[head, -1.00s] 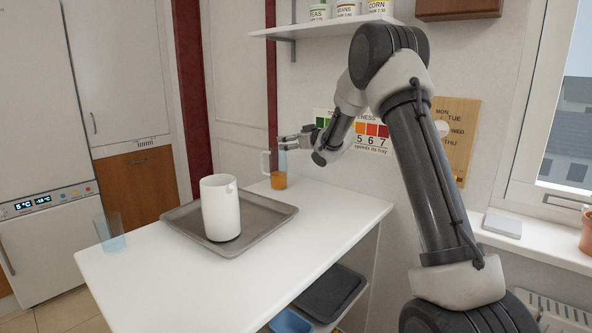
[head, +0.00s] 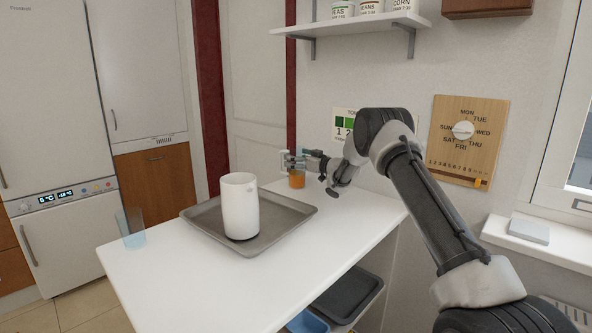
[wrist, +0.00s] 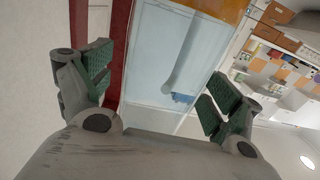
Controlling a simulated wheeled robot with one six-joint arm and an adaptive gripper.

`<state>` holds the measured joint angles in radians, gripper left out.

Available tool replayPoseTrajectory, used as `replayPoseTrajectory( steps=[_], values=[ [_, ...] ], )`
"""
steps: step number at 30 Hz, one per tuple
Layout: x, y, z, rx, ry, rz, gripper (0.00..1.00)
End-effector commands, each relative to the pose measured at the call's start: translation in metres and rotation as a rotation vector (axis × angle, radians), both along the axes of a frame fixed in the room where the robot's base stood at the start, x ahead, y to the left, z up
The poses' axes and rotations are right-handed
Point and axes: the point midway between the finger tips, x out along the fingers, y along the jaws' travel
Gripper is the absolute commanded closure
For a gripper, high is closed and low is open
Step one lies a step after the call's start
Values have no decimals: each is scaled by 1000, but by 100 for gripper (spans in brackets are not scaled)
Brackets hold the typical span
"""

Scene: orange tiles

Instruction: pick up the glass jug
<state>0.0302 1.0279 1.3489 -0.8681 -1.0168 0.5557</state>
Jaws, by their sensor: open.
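The glass jug (head: 297,180) stands at the far end of the white table near the wall, with orange liquid in its lower part. My gripper (head: 288,161) is level with the jug's clear upper part and hides some of it. In the wrist view the clear jug wall (wrist: 150,50) fills the space between the two spread fingers of my gripper (wrist: 157,88), with the orange liquid at the top edge. The fingers stand apart on either side of the jug, and I see no clear contact.
A clear tumbler (head: 131,228) stands at the table's left edge. A wall shelf (head: 345,25) with labelled pots hangs above.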

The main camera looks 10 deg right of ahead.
Motion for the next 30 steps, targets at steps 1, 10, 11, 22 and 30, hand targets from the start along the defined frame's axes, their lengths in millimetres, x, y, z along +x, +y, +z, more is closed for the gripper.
replayPoseTrajectory(
  steps=[1,10,11,22,30],
  values=[
    [1,1,-1,1,1,0,9],
    [2,1,0,0,1,-1,27],
    [2,1,0,0,1,-1,33],
    [2,1,1,1,-1,-1,74],
    [2,1,6,1,-2,0,74]
  ],
)
